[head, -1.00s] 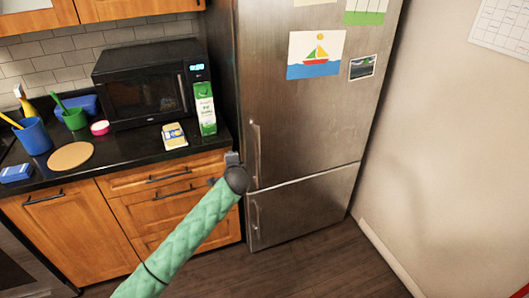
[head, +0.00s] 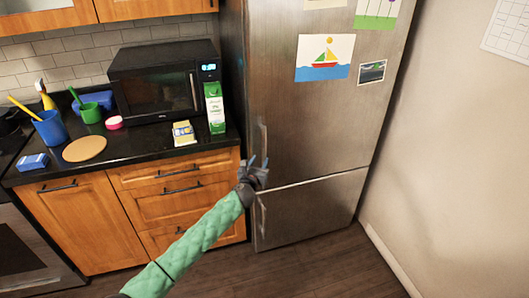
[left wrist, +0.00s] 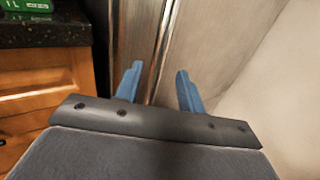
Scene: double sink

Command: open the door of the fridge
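The tall steel fridge (head: 315,125) stands right of the counter, with its upper and lower doors shut. The upper door's vertical handle (head: 263,138) is near its left edge, and the lower door's handle (head: 262,215) is below. My left gripper (head: 258,163) is in front of the fridge, at the lower end of the upper handle. Its two blue fingers are spread open with nothing gripped. In the left wrist view the open gripper (left wrist: 157,80) points at the fridge front (left wrist: 205,50). A narrow upright metal strip shows between the fingers; I cannot tell whether it is the handle. My right gripper is out of view.
The black counter (head: 130,148) and wooden drawers (head: 165,178) stand left of the fridge. A microwave (head: 155,85), a green carton (head: 214,108) and a yellow packet (head: 183,133) are on the counter. A pale wall (head: 450,150) bounds the right side. Dark floor (head: 330,255) in front is clear.

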